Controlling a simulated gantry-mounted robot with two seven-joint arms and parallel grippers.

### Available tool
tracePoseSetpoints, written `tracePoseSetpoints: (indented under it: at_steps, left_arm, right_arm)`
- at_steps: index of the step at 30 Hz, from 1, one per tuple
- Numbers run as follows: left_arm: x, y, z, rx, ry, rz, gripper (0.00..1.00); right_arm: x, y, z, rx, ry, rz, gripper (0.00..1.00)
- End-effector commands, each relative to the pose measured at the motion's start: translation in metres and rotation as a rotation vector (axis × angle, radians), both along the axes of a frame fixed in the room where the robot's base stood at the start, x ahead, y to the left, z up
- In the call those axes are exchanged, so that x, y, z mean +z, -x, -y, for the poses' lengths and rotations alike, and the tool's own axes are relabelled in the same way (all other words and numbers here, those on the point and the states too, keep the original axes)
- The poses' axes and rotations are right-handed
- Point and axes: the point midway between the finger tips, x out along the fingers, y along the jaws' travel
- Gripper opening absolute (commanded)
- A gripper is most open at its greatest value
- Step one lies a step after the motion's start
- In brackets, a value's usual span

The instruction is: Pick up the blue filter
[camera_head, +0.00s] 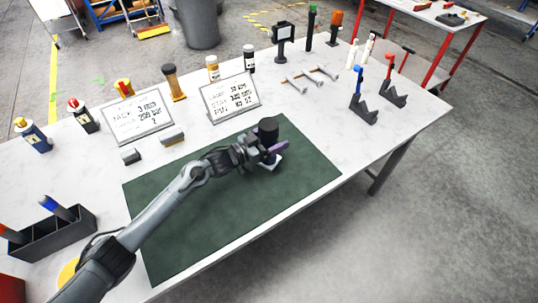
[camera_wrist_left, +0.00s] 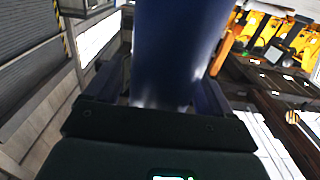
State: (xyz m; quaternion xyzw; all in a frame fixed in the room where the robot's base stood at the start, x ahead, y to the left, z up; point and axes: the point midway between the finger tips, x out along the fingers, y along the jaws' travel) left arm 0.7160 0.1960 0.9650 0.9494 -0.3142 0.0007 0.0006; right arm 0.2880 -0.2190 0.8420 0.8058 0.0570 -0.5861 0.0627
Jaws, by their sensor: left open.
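The blue filter is a dark, upright cylinder (camera_head: 268,128) on the green mat (camera_head: 215,215), near the mat's far edge. In the left wrist view the blue filter (camera_wrist_left: 180,40) looms large between the fingers. My left gripper (camera_head: 264,149) reaches in from the left, low over the mat, with its jaws around the filter's side. In the left wrist view the open gripper (camera_wrist_left: 165,92) has a finger on each side of the blue body; whether they touch it is unclear. The filter's lower part is mostly hidden by the gripper. My right gripper is not in view.
Two sign boards (camera_head: 138,117) (camera_head: 230,97) and several bottles stand behind the mat. Small blocks (camera_head: 171,136) lie at its far left edge. Dark stands (camera_head: 362,108) with coloured tops are at right. A dark bin (camera_head: 50,235) sits at left. The mat's front is clear.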

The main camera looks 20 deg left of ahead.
Motion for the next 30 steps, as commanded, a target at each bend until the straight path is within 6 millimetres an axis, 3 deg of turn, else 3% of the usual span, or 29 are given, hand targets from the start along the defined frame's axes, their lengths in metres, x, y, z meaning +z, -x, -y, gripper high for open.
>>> tracePoseSetpoints:
  at_steps: [8,24,30]
  left_arm:
    - [0.0001,-0.0028,0.0019,0.000,-0.001,0.000,0.83]
    - [-0.0001,-0.0025,0.0017,0.000,-0.001,0.000,0.03]
    - [0.0027,-0.0031,0.0015,0.000,0.000,0.005,0.00]
  right_arm:
    - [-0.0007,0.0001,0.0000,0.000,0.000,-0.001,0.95]
    - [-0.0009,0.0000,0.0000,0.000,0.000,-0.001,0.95]
    - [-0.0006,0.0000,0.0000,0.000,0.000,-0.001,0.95]
